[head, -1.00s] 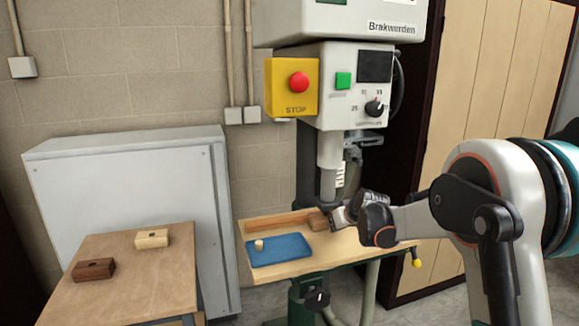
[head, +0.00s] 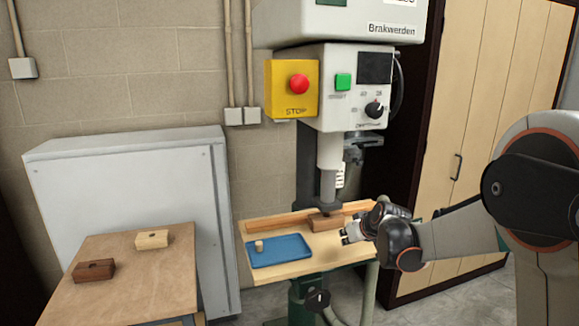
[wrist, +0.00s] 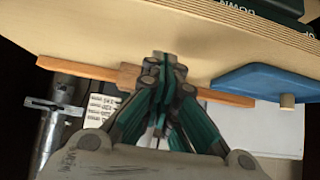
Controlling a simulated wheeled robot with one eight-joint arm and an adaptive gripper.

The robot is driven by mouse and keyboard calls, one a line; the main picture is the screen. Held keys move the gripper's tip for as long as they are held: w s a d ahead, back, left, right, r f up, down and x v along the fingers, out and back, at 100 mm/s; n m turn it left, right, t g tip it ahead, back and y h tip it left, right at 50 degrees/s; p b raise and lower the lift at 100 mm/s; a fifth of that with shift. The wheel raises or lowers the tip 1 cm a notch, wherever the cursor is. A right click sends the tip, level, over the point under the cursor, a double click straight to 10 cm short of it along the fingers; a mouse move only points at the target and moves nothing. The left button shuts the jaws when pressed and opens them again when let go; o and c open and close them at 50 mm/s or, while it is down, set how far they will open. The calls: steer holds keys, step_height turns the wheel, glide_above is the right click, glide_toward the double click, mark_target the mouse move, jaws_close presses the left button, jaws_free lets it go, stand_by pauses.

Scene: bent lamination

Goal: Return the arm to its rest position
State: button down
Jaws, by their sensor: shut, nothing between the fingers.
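My gripper (head: 350,233) is shut and empty, a little above the right part of the drill press's wooden table (head: 290,276). In the wrist view its fingertips (wrist: 163,62) are together, with the table beneath. A brown wooden block (head: 325,222) sits against the wooden fence (head: 275,223) under the press head, to the left of my gripper and apart from it in the head view. My gripper partly hides this block (wrist: 129,75) in the wrist view.
A blue tray (head: 290,252) with a small wooden cylinder (head: 259,246) lies on the press table. The drill press (head: 340,90) stands behind. A side table (head: 140,280) at left holds a dark block (head: 94,270) and a light block (head: 151,239). Cupboard doors (head: 480,130) are at right.

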steer(key=shift+s+d, duration=0.15)
steer(key=shift+s, duration=0.25)
steer(key=s+r+m+g+h, duration=0.1)
steer(key=s+r, duration=0.4)
steer(key=s, duration=0.5)
steer(key=s+r+m, duration=0.1)
steer(key=s+r, duration=0.3)
steer(key=s, duration=0.5)
steer(key=s+d+f+h, duration=0.1)
steer(key=s, duration=0.9)
steer(key=s+d+f+m+g+h, duration=0.1)
steer(key=s, duration=1)
steer(key=shift+s+f+m, duration=0.25)
steer(key=shift+f+m, duration=0.05)
